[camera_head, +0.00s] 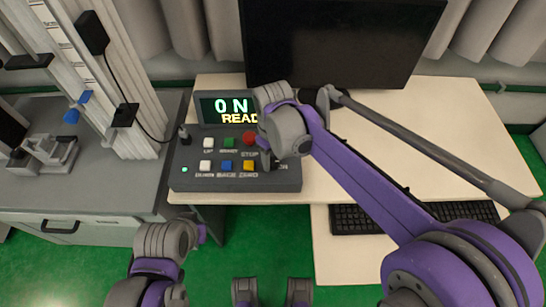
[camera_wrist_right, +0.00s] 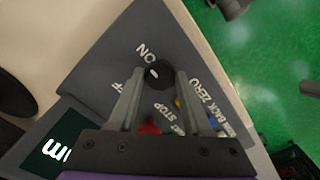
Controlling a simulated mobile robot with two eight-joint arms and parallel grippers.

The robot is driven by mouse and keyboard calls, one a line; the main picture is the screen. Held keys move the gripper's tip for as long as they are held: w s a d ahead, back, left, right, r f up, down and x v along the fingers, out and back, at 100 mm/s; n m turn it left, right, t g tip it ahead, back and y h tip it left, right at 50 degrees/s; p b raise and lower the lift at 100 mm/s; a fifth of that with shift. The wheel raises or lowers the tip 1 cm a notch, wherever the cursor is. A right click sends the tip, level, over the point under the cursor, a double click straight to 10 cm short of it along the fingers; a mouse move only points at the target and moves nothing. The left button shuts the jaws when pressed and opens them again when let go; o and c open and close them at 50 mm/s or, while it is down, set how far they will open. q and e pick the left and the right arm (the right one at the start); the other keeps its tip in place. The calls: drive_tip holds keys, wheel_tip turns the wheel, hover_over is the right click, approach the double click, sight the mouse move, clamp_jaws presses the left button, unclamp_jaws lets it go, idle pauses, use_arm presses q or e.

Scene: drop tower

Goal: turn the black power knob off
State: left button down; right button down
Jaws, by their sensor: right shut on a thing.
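The black power knob (camera_wrist_right: 158,73) sits on the grey control box (camera_head: 180,181), beside the white ON lettering, in the right wrist view. My right gripper (camera_wrist_right: 160,77) has its two fingers on either side of the knob and is shut on it.
A red stop button (camera_head: 249,138) and several coloured buttons lie left of my right gripper. A monitor (camera_head: 340,40) stands behind, a keyboard (camera_head: 357,219) in front. The drop tower (camera_head: 110,75) is at the left.

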drive_tip(key=n, duration=0.4)
drive_tip(key=shift+n, duration=0.4)
drive_tip(key=n, duration=0.4)
drive_tip(key=shift+n, duration=0.3)
drive_tip(key=n, duration=0.4)
drive_tip(key=shift+n, duration=2.3)
drive_tip(key=shift+c, duration=1.7)
unclamp_jaws()
drive_tip(key=shift+r, duration=0.1)
